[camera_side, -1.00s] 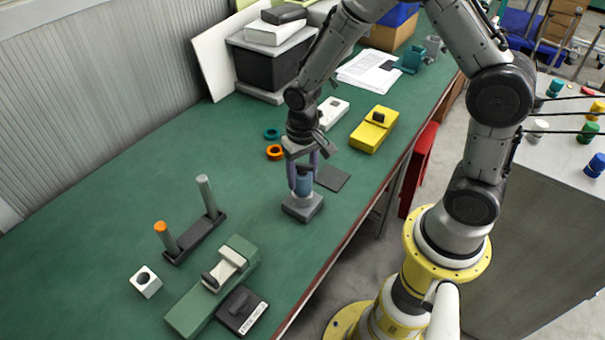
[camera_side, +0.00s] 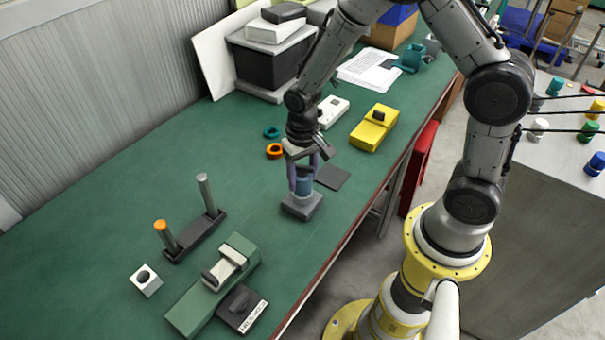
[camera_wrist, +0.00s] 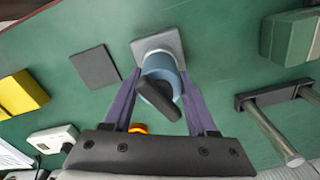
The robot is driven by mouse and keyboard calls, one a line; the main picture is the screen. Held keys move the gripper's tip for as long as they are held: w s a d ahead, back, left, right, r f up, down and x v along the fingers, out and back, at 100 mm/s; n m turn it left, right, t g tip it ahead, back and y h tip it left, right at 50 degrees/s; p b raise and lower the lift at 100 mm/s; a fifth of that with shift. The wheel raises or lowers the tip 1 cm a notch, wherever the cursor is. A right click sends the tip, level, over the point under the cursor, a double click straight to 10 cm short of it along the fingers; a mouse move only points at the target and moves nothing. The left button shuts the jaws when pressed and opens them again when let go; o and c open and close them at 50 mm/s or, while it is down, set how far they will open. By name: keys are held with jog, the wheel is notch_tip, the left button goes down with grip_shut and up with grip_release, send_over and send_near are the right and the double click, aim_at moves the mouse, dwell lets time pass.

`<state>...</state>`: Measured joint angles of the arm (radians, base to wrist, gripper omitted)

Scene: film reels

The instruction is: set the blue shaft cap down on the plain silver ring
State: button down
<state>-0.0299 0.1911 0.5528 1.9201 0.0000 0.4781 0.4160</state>
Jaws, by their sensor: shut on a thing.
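The blue shaft cap (camera_side: 304,187) is a blue cylinder between the purple fingers of my gripper (camera_side: 304,181), which is shut on it. The cap is upright over a square grey block (camera_side: 302,208); whether it touches the block is hard to tell. In the wrist view the cap (camera_wrist: 160,66) has a dark peg-like part in front of it, with the grey block (camera_wrist: 158,44) behind. No plain silver ring can be made out clearly.
Teal ring (camera_side: 271,133) and orange ring (camera_side: 275,151) lie behind my gripper. A dark flat plate (camera_side: 332,177) is close on its right, a yellow box (camera_side: 374,128) beyond. A green vise-like fixture (camera_side: 215,285) and a white holed cube (camera_side: 146,280) stand front left. Green table is clear at left.

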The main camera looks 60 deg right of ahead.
jog(key=shift+c, duration=2.4)
grip_release()
jog(key=shift+f, duration=0.1)
jog(key=shift+r, duration=5.55)
jog(key=shift+r, duration=0.1)
